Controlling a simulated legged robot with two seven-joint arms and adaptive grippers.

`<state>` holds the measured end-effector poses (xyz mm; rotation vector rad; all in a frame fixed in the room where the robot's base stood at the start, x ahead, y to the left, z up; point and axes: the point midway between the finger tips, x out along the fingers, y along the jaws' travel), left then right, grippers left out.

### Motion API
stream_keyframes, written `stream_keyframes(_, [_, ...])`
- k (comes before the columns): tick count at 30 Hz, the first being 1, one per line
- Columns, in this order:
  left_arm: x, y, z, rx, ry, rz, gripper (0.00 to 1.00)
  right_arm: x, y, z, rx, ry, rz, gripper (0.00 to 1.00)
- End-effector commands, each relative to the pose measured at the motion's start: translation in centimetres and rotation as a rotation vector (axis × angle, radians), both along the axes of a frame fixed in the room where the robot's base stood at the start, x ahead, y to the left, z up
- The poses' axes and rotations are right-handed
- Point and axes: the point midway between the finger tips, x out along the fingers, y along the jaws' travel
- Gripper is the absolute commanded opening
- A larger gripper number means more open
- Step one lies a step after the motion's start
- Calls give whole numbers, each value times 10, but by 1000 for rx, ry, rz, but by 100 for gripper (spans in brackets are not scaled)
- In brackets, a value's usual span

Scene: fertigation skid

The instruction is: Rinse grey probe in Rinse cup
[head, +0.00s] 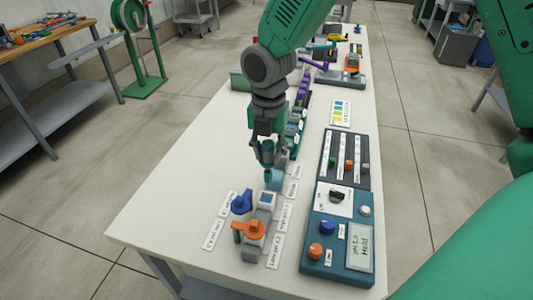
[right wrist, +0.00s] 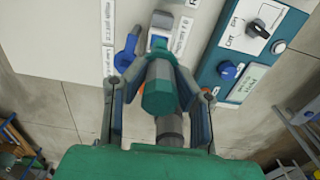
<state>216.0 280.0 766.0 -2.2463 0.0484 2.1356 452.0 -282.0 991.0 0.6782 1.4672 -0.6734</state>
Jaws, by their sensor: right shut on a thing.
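My right gripper (head: 267,160) reaches down over the white bench. In the right wrist view its two fingers (right wrist: 160,85) are closed around a grey probe with a teal end (right wrist: 161,97); part of its grey body (right wrist: 169,130) shows below the teal part. In the head view, a light blue, cup-like thing (head: 274,180) lies just under the fingertips. I cannot tell whether it is the Rinse cup, or whether the probe touches it. The small label beside it (head: 293,189) is too small to read. My left gripper is not in view.
Blue (head: 241,202) and orange (head: 248,230) handled parts stand in front of the gripper, with a grey block (head: 266,200). A blue meter panel (head: 338,233) with knobs and a display sits to the right. Bare bench (head: 170,215) lies left.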

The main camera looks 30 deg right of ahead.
Motion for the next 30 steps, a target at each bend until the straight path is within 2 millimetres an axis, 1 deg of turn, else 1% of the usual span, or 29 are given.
stream_keyframes(1, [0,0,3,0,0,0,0,10,-10,-3,1,1,-8,0])
stream_keyframes(3, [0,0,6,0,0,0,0,23,-25,-8,2,1,-9,0])
stream_keyframes(6, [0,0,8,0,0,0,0,39,-44,-15,1,-3,-6,0])
stream_keyframes(10, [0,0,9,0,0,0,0,49,-59,-20,0,-6,-1,0])
stream_keyframes(17, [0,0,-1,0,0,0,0,50,-62,-30,0,-8,3,0])
stream_keyframes(23, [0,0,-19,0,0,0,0,50,-61,-47,-1,-8,2,0])
stream_keyframes(30, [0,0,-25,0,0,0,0,50,-62,-69,0,-6,2,0])
